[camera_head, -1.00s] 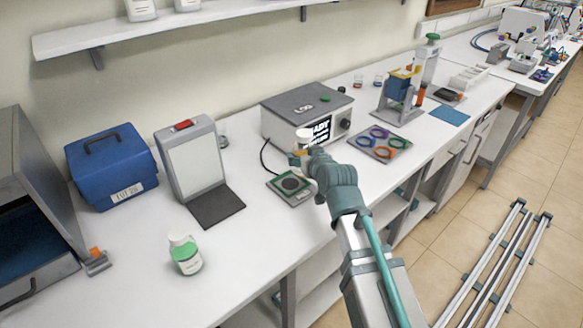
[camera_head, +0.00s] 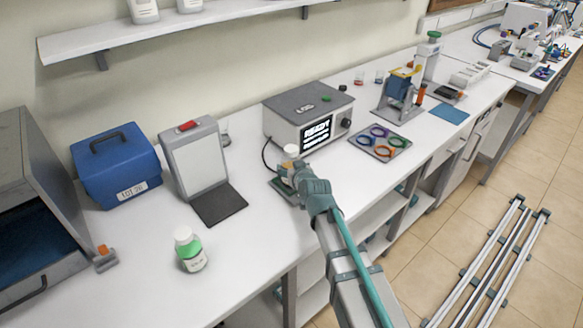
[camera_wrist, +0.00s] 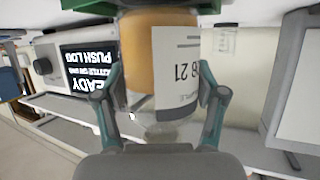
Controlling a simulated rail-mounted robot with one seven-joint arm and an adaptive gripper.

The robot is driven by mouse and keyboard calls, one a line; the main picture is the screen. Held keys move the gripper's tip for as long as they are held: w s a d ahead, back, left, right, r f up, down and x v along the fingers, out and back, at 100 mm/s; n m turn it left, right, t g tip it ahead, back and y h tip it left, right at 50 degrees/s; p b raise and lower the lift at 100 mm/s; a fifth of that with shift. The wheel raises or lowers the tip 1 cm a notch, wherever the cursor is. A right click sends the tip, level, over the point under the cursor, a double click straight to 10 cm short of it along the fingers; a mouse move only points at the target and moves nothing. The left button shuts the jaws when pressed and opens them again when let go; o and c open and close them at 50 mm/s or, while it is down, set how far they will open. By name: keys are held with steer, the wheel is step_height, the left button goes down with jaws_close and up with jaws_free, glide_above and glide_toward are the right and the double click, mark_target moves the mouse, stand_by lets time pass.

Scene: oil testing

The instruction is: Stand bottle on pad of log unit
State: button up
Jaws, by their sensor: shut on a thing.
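The log unit (camera_head: 285,110) is a grey box on the bench with a lit black screen reading READY. Its screen also shows upside down in the wrist view (camera_wrist: 88,68). Its pad (camera_head: 283,191) lies in front of it, mostly hidden behind my gripper (camera_head: 293,170). My gripper is shut on a bottle with a white cap (camera_head: 291,151). In the wrist view the bottle (camera_wrist: 140,50) has amber contents and a white label, and sits between the green fingers (camera_wrist: 160,78). The bottle appears upright over the pad; whether its base touches is hidden.
A green-and-white bottle (camera_head: 190,252) stands at the front left. A light panel with a dark base (camera_head: 218,204), a blue case (camera_head: 115,170) and an open grey cabinet (camera_head: 40,220) stand left. A tray of coloured rings (camera_head: 380,142) lies right of the log unit.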

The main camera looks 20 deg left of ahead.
steer(key=shift+f, duration=0.25)
steer(key=shift+f, duration=0.25)
steer(key=o, duration=1.5)
steer(key=shift+r, duration=0.1)
steer(key=shift+o, duration=0.2)
steer(key=shift+r, duration=0.15)
steer(key=b+v, duration=0.3)
steer(key=v, duration=0.9)
